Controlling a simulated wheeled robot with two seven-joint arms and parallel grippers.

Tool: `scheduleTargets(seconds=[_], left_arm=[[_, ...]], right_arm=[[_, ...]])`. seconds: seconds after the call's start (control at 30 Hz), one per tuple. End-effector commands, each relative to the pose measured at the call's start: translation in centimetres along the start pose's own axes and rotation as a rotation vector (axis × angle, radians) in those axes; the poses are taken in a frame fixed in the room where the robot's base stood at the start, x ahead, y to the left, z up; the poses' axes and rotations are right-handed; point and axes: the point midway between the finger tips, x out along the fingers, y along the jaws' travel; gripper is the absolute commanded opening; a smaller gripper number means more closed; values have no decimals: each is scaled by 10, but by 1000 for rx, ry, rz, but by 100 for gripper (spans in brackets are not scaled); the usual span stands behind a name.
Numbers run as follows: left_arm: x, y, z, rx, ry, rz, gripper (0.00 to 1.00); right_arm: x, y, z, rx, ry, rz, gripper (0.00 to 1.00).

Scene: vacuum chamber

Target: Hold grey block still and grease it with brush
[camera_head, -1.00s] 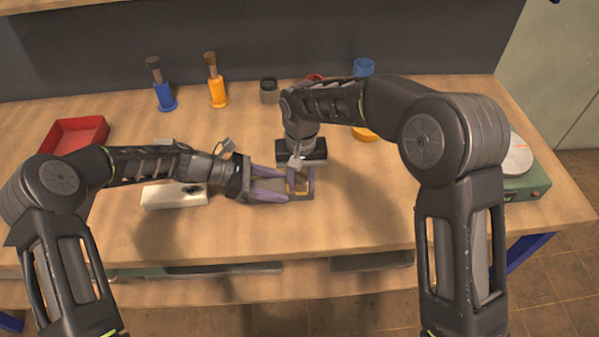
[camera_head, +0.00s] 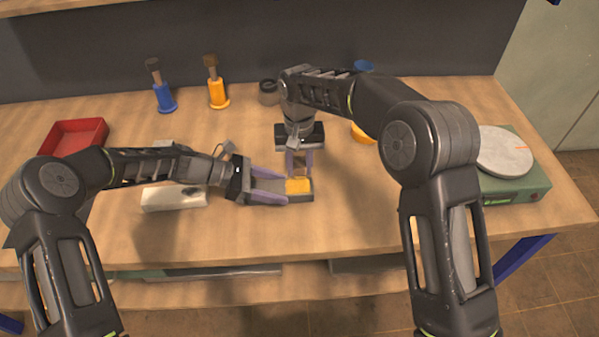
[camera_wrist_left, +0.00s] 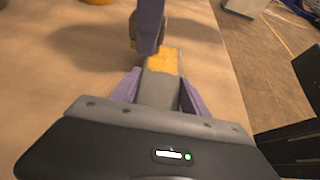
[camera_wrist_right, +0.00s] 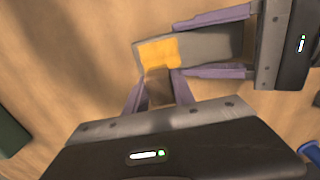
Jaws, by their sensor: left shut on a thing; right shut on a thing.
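The grey block (camera_head: 306,197) lies on the table with a yellow grease patch (camera_head: 298,186) on its right end. It also shows in the left wrist view (camera_wrist_left: 156,88) and the right wrist view (camera_wrist_right: 212,46). My left gripper (camera_head: 285,190) is shut on the block's sides and holds it on the table. My right gripper (camera_head: 299,172) points down above the block's right end and is shut on the brush (camera_wrist_right: 159,88). The brush's brown part shows between the fingers, its tip at the edge of the yellow patch; I cannot tell if it touches.
A red tray (camera_head: 73,136) is at left. A white block (camera_head: 174,197) lies under my left arm. A green scale (camera_head: 520,183) stands at right. The front middle is clear.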

Motion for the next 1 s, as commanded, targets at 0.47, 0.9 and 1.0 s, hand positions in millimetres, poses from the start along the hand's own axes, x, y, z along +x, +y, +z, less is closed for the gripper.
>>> scheduleTargets(seconds=[0.47, 0.9, 1.0], left_arm=[[0, 0, 0, -1, 0, 1, 27], [0, 0, 0, -1, 0, 1, 27], [0, 0, 0, -1, 1, 1, 27]], right_arm=[[-50, -1, -1, 0, 8, -4, 0], [-70, -1, 0, 0, 5, -3, 0], [-70, -1, 0, 0, 5, -3, 0]])
